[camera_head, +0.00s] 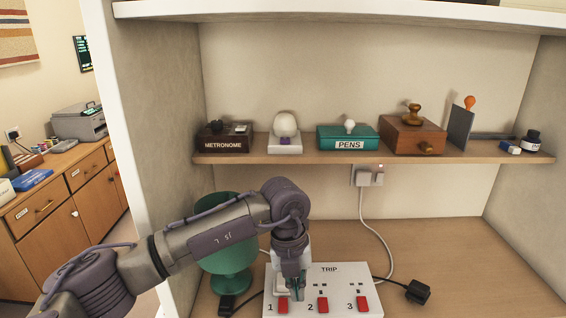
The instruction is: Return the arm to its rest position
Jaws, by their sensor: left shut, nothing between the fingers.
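My left arm comes in from the lower left across the desk opening. My left gripper (294,287) is shut and empty, pointing down over the left part of a white power strip (343,286). The strip is marked TRIP and has red switches numbered 1, 2 and 3. The gripper is just above switch 1 (283,305); I cannot tell whether it touches the strip. It hides part of the strip's left side. Switch 2 (322,304) and switch 3 (362,303) are in clear view. My right gripper is not in view.
A green goblet-like vessel (226,284) stands behind my forearm. A black plug (417,292) lies right of the strip. Above, a shelf (300,157) holds a metronome box (224,137), a green pens box (347,138) and a wooden box (412,135). The desk's right side is clear.

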